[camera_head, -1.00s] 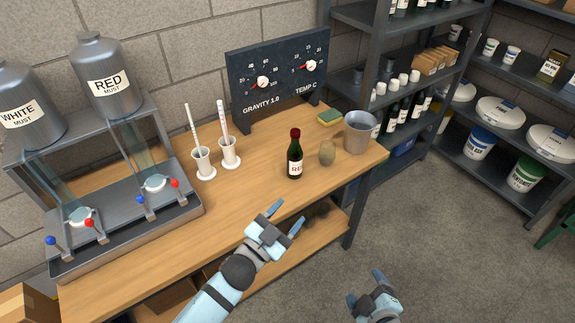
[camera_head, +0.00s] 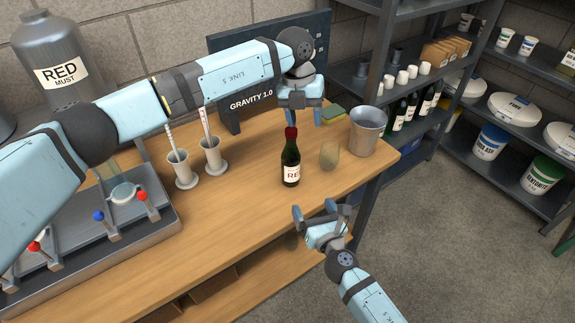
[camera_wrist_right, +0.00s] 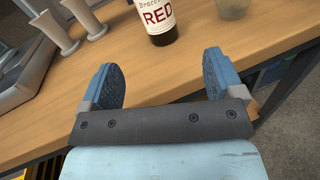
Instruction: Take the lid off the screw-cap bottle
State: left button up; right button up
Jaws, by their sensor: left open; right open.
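The screw-cap bottle (camera_head: 290,162) is dark glass with a red cap (camera_head: 291,132) and a "RED" label, standing upright on the wooden bench. Its lower part also shows in the right wrist view (camera_wrist_right: 160,20), beyond the fingers; its cap is out of that view. My left gripper (camera_head: 302,117) is open, pointing down above the bench, near the cap in the picture and apparently behind it. My right gripper (camera_head: 322,210) is open and empty at the bench's front edge, in front of the bottle. It also shows open in the right wrist view (camera_wrist_right: 162,80).
A glass (camera_head: 329,155) stands just right of the bottle, with a metal bucket (camera_head: 367,132) and a sponge (camera_head: 333,115) beyond. The bench (camera_head: 235,215) is bare in front of the bottle.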

aim_at(294, 175)
pick_arm(q)
jog(key=shift+n+t+y, duration=0.3)
jog(key=shift+t+y, duration=0.1)
jog(key=shift+y, duration=0.4)
jog(key=w+a+r, duration=0.2)
jog(key=a, duration=0.1)
jog(key=shift+w+r, duration=0.1)
jog(key=shift+w, duration=0.3)
jog(key=shift+w+a+r, duration=0.1)
jog(key=shift+r, duration=0.1)
pick_arm(e)
jog(key=shift+n, duration=0.9)
jog(key=x, duration=1.5)
jog(key=shift+a+r, duration=0.15)
jog(key=shift+a, duration=0.25)
